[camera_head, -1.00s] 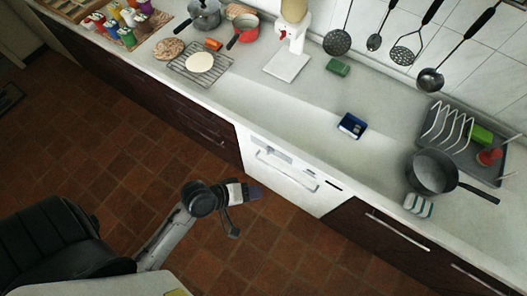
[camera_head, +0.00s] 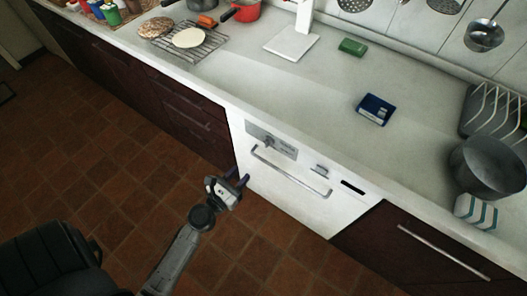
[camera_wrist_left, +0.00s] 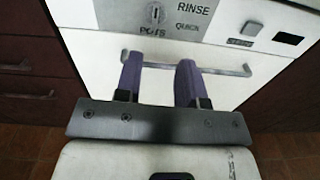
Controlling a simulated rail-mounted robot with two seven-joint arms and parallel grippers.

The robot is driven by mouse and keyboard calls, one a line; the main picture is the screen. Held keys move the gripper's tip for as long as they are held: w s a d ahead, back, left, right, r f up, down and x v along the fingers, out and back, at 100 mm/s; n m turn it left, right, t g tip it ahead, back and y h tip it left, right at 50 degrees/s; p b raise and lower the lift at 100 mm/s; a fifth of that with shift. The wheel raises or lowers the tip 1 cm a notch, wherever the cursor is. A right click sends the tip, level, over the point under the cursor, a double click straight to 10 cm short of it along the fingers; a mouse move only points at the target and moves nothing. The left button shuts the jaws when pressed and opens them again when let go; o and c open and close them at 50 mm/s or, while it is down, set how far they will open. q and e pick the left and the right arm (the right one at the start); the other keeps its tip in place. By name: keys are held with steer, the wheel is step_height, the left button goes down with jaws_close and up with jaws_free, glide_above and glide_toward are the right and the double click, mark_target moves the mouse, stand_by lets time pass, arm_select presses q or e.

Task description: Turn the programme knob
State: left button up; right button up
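The programme knob (camera_head: 269,142) is on the grey panel at the upper left of the white dishwasher front (camera_head: 287,186). In the left wrist view the knob (camera_wrist_left: 156,13) is at the top, a small dial with a dark upright mark, among the words RINSE, POTS and QUICK. My left gripper (camera_head: 238,177) is in front of the dishwasher's left side, below the knob and apart from it. In the left wrist view its two purple fingers (camera_wrist_left: 159,72) are parted with nothing between them, pointing up towards the panel. My right gripper is not in view.
A bar handle (camera_head: 290,172) crosses the dishwasher front below the knob; the fingers overlap it in the left wrist view. A small button (camera_head: 321,169) and a dark display (camera_head: 353,188) are further right. The worktop above holds a blue scale (camera_head: 375,109). The tiled floor ahead is clear.

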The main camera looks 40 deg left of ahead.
mark_target(268, 143)
arm_select(q)
steer(key=shift+n+y, duration=0.3)
steer(key=shift+n, duration=0.1)
steer(key=shift+w+a+f+p, duration=0.1)
steer(key=shift+w+a+p, duration=0.2)
steer(key=shift+w, duration=2)
steer(key=shift+w+a+f+p, duration=0.1)
steer(key=shift+w+a+p, duration=0.2)
steer(key=shift+w, duration=1.95)
steer(key=shift+w+a+f+p, duration=0.15)
steer(key=shift+w+a, duration=0.2)
steer(key=shift+w, duration=1.95)
jaws_close()
